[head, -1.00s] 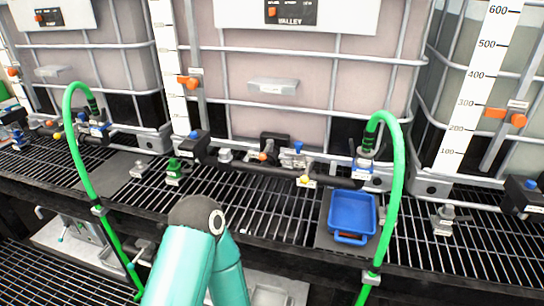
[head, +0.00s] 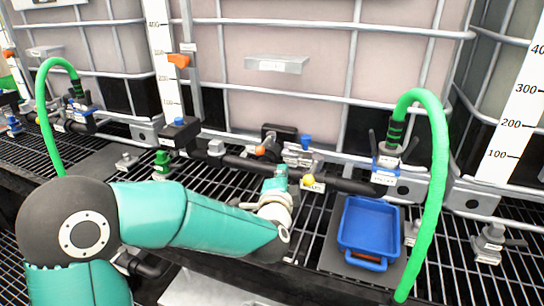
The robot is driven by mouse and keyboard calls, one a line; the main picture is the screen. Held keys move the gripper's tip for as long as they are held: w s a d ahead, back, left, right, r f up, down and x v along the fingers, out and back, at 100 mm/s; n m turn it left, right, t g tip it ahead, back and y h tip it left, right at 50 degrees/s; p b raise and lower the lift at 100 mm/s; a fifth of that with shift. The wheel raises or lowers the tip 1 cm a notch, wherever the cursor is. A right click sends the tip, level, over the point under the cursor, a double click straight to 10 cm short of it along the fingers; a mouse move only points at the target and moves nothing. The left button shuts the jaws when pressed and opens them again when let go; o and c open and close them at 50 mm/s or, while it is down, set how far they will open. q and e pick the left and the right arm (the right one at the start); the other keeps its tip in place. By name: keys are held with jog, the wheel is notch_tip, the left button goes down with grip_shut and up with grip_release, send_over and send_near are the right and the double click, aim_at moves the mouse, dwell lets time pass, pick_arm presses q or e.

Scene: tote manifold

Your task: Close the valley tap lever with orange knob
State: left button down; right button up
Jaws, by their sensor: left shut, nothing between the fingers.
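The small orange knob (head: 261,150) sits on the tap fittings at the front of the middle tote, beside a black block (head: 279,134). The lever under the knob is too small to make out its angle. My left gripper (head: 280,176) is at the end of the teal arm, shut and empty, just below and to the right of the orange knob. It looks apart from the knob, though depth is hard to judge. It hides part of the black pipe. My right gripper is out of view.
A blue knob (head: 305,141) and a yellow knob (head: 309,180) are close to the gripper on the same manifold. A blue tray (head: 370,226) and a green hose (head: 440,190) stand to the right. A green fitting (head: 162,160) is to the left.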

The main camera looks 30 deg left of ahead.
aim_at(266, 143)
pick_arm(q)
jog(key=shift+y, duration=0.3)
jog(key=x, duration=0.7)
jog(key=r+x, duration=0.1)
jog(key=x, duration=0.2)
jog(key=shift+a, duration=0.4)
jog(key=a, duration=0.2)
jog(key=shift+s+a+f, duration=0.25)
jog(key=shift+s+f, duration=0.05)
jog(key=shift+s, duration=0.05)
jog(key=shift+s+a+f, duration=0.1)
jog(key=shift+s+a, duration=0.05)
jog(key=shift+a, duration=0.45)
jog(key=shift+a, duration=0.1)
